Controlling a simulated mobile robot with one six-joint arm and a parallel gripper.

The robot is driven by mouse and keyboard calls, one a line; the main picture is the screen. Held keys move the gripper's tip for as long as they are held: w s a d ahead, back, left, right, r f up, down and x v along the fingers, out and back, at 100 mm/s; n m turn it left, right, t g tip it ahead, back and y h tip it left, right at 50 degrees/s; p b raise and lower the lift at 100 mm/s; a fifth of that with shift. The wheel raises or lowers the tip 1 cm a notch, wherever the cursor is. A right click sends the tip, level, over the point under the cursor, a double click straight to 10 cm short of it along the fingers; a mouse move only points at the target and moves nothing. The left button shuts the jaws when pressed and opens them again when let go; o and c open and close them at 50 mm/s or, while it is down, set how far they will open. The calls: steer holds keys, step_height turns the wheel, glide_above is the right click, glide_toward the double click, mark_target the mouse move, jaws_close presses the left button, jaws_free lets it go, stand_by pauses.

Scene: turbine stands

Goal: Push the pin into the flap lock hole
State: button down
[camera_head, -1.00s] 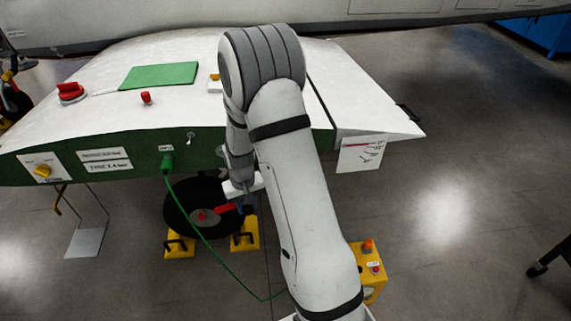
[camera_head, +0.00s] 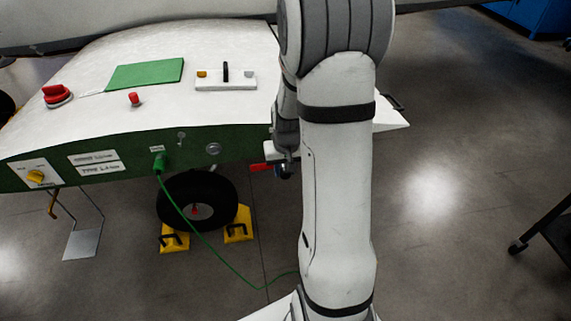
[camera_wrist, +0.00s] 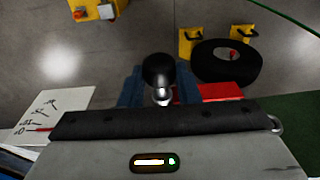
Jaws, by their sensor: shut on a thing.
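In the wrist view, my gripper (camera_wrist: 160,88) has its two blue fingers around a pin (camera_wrist: 158,70) with a round black knob and a shiny metal part below it. A red strip (camera_wrist: 220,92) shows beside the right finger. In the head view, my gripper (camera_head: 285,172) is small and partly hidden, below the right part of the wing's green edge, with the red strip (camera_head: 262,167) at its left. The flap (camera_head: 392,122) at the wing's right end is largely behind my arm. I cannot make out the flap lock hole in either view.
The green edge (camera_head: 120,158) carries a plugged green cable (camera_head: 159,164) and a round silver fitting (camera_head: 213,149). A wheel (camera_head: 180,190) with yellow chocks (camera_head: 238,224) stands below. A white card (camera_wrist: 55,115) is at left in the wrist view. Open floor lies at right.

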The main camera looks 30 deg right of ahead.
steer(key=shift+w+d, duration=0.2)
steer(key=shift+w, duration=0.5)
steer(key=shift+w+d, duration=0.25)
steer(key=shift+w, duration=0.5)
steer(key=shift+w+d, duration=0.2)
steer(key=shift+w, duration=0.6)
steer(key=shift+w+d, duration=0.2)
steer(key=shift+w, duration=0.4)
steer(key=shift+w+d, duration=0.1)
steer(key=shift+w, duration=0.3)
steer(key=shift+w, duration=0.2)
steer(key=shift+w+d, duration=0.2)
steer(key=shift+w, duration=0.25)
steer(key=shift+w, duration=0.2)
steer(key=shift+w+d, duration=0.2)
steer(key=shift+w, duration=0.3)
steer(key=shift+w, duration=0.1)
